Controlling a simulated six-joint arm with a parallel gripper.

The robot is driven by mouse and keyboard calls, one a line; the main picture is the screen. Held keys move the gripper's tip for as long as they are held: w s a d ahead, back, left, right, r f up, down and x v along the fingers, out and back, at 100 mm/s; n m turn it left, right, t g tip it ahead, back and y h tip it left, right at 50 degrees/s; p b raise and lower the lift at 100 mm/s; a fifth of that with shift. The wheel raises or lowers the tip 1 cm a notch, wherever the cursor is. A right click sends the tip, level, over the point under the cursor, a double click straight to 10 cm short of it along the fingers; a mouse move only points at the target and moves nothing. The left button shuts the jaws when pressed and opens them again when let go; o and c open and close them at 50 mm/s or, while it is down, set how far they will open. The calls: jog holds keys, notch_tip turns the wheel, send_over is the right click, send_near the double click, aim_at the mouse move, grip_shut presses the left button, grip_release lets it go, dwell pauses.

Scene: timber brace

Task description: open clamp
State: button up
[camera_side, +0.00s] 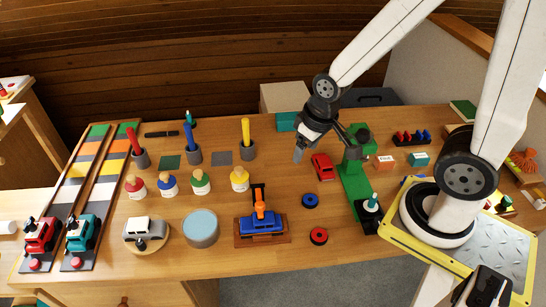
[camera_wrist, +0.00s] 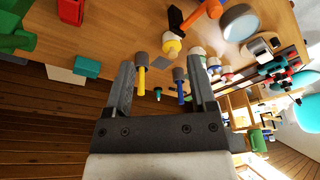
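A blue block-like body (camera_side: 262,222) sits on a brown wooden base (camera_side: 263,240) at the front middle of the table. An orange part (camera_side: 261,209) stands on it and a black upright piece rises behind. This looks like the clamp, but I cannot tell whether it is shut. In the wrist view an orange bar (camera_wrist: 198,15) shows at the top edge, partly cut off. My gripper (camera_side: 299,156) is above the table, behind and to the right of the blue body and apart from it. In the wrist view my gripper (camera_wrist: 161,68) has its fingers spread, with nothing between them.
Cups with a yellow rod (camera_side: 246,133) and a blue rod (camera_side: 190,138) stand left. Several peg figures, a round light-blue-topped tin (camera_side: 201,227) and two wheels lie around the front.

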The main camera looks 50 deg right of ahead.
aim_at(259, 203)
jog(key=w+a+f+m, duration=0.2)
jog(key=a, duration=0.1)
jog(key=w+a+f+m+g, duration=0.1)
jog(key=a+f+m, duration=0.1)
jog(key=a+m, duration=0.1)
jog(key=w+a+f+m+g, duration=0.1)
jog(key=w+a+f+m, duration=0.1)
jog(key=f+m, duration=0.1)
jog(key=shift+w+a, duration=0.35)
jog(key=shift+a, duration=0.05)
jog(key=shift+w+a+f+m+g, duration=0.1)
jog(key=shift+a+f+m+g, duration=0.2)
jog(key=shift+f, duration=0.05)
jog(key=shift+f, duration=0.15)
jog(key=shift+f, duration=3.7)
jog(key=shift+c, duration=0.2)
grip_shut()
